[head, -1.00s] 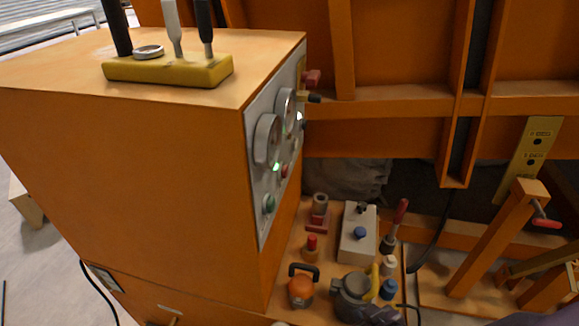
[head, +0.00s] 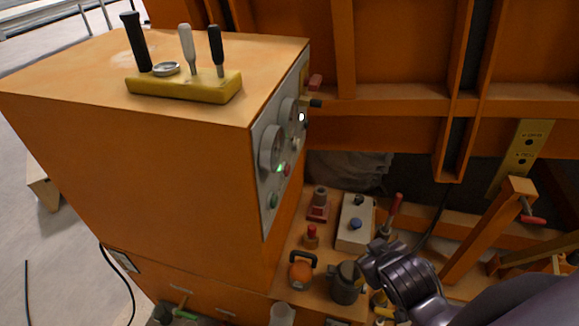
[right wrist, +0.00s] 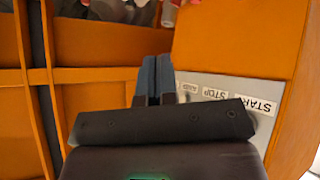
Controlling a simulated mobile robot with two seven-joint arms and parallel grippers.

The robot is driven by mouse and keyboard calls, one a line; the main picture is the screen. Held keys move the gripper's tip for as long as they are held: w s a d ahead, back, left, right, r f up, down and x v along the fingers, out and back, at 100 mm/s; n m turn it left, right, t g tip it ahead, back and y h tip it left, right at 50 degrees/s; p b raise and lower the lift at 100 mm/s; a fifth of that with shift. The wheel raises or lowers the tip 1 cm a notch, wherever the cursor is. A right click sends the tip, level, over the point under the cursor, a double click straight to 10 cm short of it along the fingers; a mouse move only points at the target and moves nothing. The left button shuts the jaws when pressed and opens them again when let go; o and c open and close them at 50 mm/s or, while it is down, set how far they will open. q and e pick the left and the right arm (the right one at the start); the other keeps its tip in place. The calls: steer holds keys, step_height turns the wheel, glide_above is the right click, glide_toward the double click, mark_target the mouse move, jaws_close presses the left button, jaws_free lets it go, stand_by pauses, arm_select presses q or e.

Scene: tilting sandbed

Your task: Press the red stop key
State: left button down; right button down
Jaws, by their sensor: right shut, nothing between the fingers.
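The red stop key (head: 287,169) looks like a small red button on the grey control panel (head: 261,192), on the side of the orange cabinet. A green button (head: 273,200) sits lower on the panel. In the right wrist view, the STOP label (right wrist: 215,93) and START label (right wrist: 255,105) show upside down on the panel; the red key itself cannot be made out there. My right gripper (right wrist: 157,78) is shut and empty, left of the labels in that view. In the head view my right arm is right of the panel, apart from it. My left gripper is out of view.
The orange cabinet (head: 150,160) carries a yellow lever block (head: 185,88) on top. Orange beams stand behind.

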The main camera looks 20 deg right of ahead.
mark_target(286, 170)
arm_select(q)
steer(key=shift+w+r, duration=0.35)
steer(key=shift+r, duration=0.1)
arm_select(e)
steer(key=w+r+n+t+y, duration=0.2)
steer(key=w+n+t, duration=0.3)
steer(key=w, duration=0.3)
steer(key=w+r+n+t+y, duration=0.3)
steer(key=w+r+n+t, duration=0.1)
steer(key=w, duration=0.5)
steer(key=shift+w+n+t, duration=0.15)
steer(key=shift+n+t, duration=0.45)
steer(key=shift+t, duration=0.1)
arm_select(q)
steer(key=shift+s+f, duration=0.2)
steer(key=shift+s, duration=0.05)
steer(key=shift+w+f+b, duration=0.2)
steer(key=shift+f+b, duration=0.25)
steer(key=shift+b, duration=0.05)
arm_select(e)
steer(key=w+a, duration=0.5)
steer(key=a, duration=0.2)
steer(key=shift+w, duration=0.15)
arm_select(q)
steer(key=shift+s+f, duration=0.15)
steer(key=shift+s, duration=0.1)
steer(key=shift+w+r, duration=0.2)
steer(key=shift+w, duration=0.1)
